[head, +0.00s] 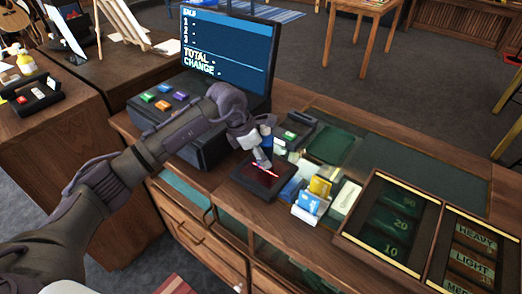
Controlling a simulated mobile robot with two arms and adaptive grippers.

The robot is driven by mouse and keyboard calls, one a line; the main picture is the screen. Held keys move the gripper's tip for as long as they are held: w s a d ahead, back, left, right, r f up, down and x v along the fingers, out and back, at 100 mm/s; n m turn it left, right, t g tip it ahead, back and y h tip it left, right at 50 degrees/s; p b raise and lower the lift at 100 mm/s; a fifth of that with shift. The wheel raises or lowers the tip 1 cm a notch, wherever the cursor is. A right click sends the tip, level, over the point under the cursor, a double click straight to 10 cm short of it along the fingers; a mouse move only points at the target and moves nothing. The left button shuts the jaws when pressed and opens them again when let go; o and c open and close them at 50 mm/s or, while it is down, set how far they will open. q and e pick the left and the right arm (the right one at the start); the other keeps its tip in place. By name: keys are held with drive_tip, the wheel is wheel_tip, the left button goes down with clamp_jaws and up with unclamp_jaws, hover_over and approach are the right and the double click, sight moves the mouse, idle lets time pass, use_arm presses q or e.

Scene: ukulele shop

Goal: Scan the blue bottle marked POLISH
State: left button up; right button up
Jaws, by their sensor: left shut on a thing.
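My left gripper (258,146) reaches over the counter and points down above the black scanner pad (250,185), which shows a bright red line. It is shut on a small, pale blue-and-white thing (262,157) that looks like the blue bottle. The fingers hide most of it, and no POLISH marking can be read. Its lower end is just over the red line; I cannot tell whether it touches the pad. My right gripper is not in view.
A register (228,52) with a lit screen stands behind my left arm. Small boxes, including a yellow one (319,186) and a blue-and-white one (311,202), stand right of the pad. A cash tray (345,238) lies farther right. A green mat (331,145) is bare.

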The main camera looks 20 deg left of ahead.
sight(261, 133)
use_arm(q)
drive_tip(key=shift+f, duration=0.2)
drive_tip(key=shift+w+f, duration=0.1)
drive_tip(key=shift+f, duration=0.05)
wheel_tip(261, 133, up, 9)
drive_tip(key=p, duration=0.4)
idle(0.5)
